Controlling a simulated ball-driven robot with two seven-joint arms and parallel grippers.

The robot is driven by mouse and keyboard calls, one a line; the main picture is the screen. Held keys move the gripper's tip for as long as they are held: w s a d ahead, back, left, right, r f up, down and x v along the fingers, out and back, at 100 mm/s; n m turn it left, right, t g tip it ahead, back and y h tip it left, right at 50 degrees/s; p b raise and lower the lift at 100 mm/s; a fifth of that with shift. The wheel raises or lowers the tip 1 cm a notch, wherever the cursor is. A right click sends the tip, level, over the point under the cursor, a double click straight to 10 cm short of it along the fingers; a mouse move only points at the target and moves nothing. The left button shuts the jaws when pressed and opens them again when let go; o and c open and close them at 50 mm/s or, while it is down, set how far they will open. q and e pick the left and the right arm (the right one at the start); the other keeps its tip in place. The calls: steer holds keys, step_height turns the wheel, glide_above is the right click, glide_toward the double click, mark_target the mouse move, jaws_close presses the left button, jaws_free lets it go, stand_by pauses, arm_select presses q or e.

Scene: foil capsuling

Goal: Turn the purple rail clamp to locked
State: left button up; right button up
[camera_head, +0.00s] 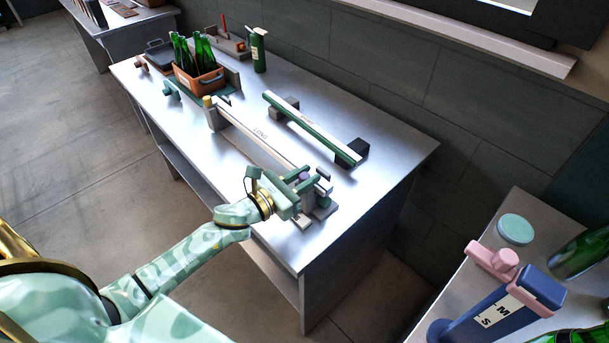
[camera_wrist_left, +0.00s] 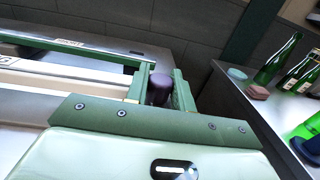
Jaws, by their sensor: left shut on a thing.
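The purple rail clamp (camera_head: 305,177) is at the near right end of the long rail marked LONG (camera_head: 258,134) on the metal workbench. In the left wrist view its dark purple knob (camera_wrist_left: 159,88) sits between the two green fingers. My left gripper (camera_head: 301,185) is shut on the knob, and in the head view its green body covers part of the clamp. I cannot tell whether the clamp stands at locked. My right gripper is not in view.
A second, green-edged rail (camera_head: 312,128) lies behind. An orange crate (camera_head: 212,80) of green bottles and a dark green canister (camera_head: 258,52) stand at the far end.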

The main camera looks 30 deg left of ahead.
arm_select(q)
steer(key=n+t+y+b, duration=0.1)
steer(key=n+y, duration=0.2)
steer(key=y, duration=0.2)
steer(key=shift+d+f, duration=0.1)
steer(key=shift+n+y+b, duration=0.8)
steer(key=shift+n+y, duration=0.8)
steer(key=shift+y, duration=0.7)
steer(key=o, duration=1)
steer(key=shift+s, duration=0.1)
steer(key=shift+s+d+b, duration=0.45)
steer(key=shift+s+b, duration=0.4)
steer(key=shift+s, duration=1.8)
steer(key=shift+s+d+b, duration=0.45)
steer(key=shift+s+b, duration=0.35)
steer(key=shift+s, duration=1.85)
steer(key=shift+s+d+b, duration=0.45)
steer(key=shift+s+b, duration=0.4)
steer(key=shift+s, duration=1.8)
